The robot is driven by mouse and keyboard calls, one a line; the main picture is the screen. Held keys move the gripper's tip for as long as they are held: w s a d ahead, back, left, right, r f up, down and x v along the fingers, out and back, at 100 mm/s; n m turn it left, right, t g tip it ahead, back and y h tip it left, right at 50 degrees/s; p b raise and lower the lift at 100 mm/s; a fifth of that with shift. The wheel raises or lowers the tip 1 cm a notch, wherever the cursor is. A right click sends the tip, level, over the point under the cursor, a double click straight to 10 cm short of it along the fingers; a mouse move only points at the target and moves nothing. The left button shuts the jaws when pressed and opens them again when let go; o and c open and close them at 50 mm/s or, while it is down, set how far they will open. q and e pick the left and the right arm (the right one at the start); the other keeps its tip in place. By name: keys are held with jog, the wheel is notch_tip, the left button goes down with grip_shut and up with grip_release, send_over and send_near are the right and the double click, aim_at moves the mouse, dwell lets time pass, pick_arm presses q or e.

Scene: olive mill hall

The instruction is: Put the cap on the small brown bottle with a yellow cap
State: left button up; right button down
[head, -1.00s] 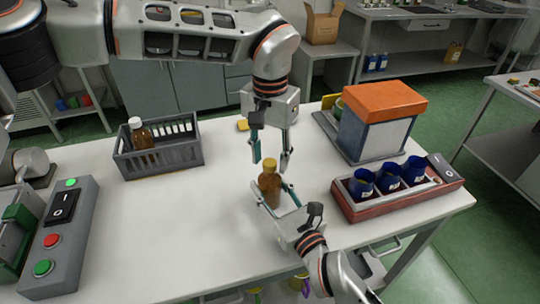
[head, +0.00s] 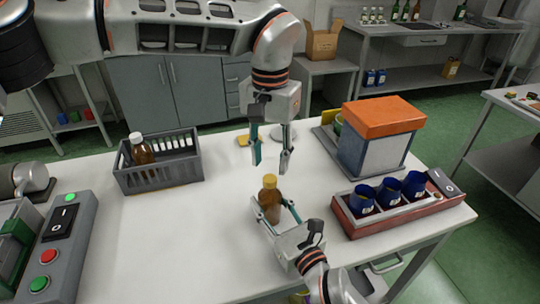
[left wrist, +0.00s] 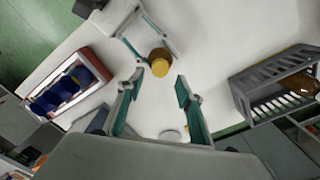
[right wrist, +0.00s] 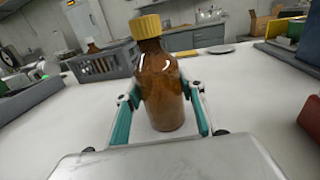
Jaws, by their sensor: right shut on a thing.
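The small brown bottle (head: 271,208) stands upright, with its yellow cap (head: 269,181) on its neck. My right gripper (head: 271,212) is shut on the bottle's sides; the right wrist view shows the brown glass (right wrist: 162,90) between the fingers and the yellow cap (right wrist: 145,27) on top. How tightly the cap sits I cannot tell. My left gripper (head: 271,166) hangs above and slightly behind the cap, fingers pointing down, open and empty. In the left wrist view the cap (left wrist: 160,67) lies beyond the open fingers, apart from them.
A grey crate (head: 160,177) holding a white-capped brown bottle (head: 142,149) stands at left. A red tray (head: 402,219) with blue cups and an orange-topped box (head: 384,115) stand at right. A switch box (head: 62,240) is at the front left. The white table (head: 190,225) is clear between.

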pick_arm(q)
jog(key=n, duration=0.6)
jog(key=shift+r+n, duration=0.2)
jog(key=shift+n, duration=0.2)
jog(key=n, duration=0.3)
jog(key=shift+r+n, duration=0.15)
jog(key=shift+n, duration=0.25)
jog(key=n, duration=0.3)
jog(key=shift+r+n, duration=0.1)
jog(key=shift+n, duration=0.2)
jog(key=n, duration=0.5)
jog(key=shift+r, duration=0.2)
jog(key=n, duration=0.7)
jog(key=shift+r+n, duration=0.25)
jog(key=shift+n, duration=0.05)
jog(key=n, duration=0.3)
jog(key=shift+r+n, duration=0.1)
jog(key=shift+n, duration=0.2)
jog(key=n, duration=0.5)
jog(key=shift+r, duration=0.2)
jog(key=n, duration=0.5)
jog(key=shift+r+n, duration=0.15)
jog(key=shift+n, duration=0.15)
jog(key=n, duration=0.3)
jog(key=shift+r+n, duration=0.15)
jog(key=shift+n, duration=0.15)
